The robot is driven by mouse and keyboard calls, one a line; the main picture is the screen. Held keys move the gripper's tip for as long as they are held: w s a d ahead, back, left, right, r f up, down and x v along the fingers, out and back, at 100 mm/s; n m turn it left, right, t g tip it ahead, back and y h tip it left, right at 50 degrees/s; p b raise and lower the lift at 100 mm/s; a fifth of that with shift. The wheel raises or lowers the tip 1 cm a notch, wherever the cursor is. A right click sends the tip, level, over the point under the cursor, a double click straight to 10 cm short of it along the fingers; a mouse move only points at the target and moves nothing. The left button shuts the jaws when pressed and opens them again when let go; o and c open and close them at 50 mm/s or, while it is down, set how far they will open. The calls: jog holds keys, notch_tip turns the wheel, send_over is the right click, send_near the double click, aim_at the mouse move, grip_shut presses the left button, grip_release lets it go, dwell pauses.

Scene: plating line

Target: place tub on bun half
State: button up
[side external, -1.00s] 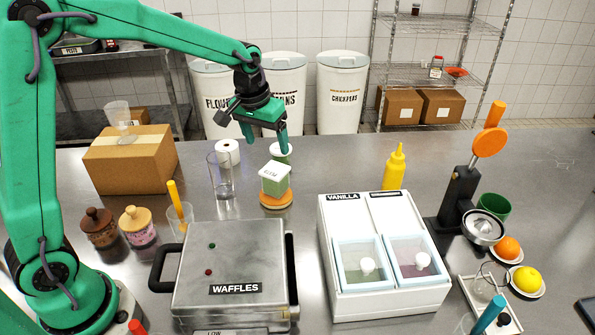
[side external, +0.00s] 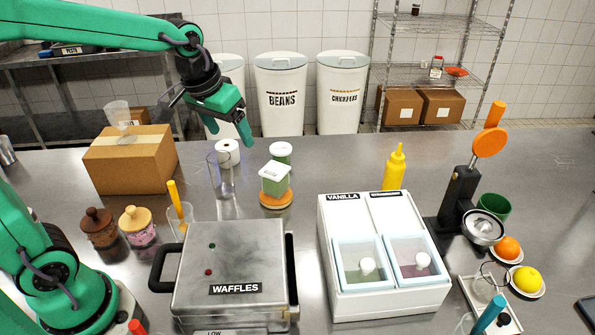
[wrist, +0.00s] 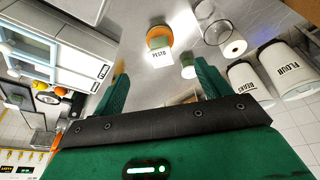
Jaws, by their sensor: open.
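The tub (side external: 274,183) is a green, roughly square container with a white labelled lid. It stands upright on the orange-brown bun half (side external: 276,201) on the steel counter. In the wrist view the tub (wrist: 159,51) shows with its lid lettering, and the bun half (wrist: 158,34) shows beneath it. My gripper (side external: 228,128) is open and empty, up and to the left of the tub in the side view and apart from it. In the wrist view my gripper's fingers (wrist: 160,80) are spread wide with nothing between them.
A round green container with a white lid (side external: 281,149) stands behind the tub. A clear glass (side external: 221,178) and a white roll (side external: 228,151) stand to its left. The waffle maker (side external: 235,265) and the white vanilla unit (side external: 385,300) are in front. A yellow bottle (side external: 394,168) stands right.

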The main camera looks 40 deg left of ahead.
jog(key=s+m+t, duration=0.1)
jog(key=s+t, duration=0.1)
jog(key=s, duration=1.3)
jog(key=shift+a+r, duration=0.2)
jog(key=shift+r, duration=0.25)
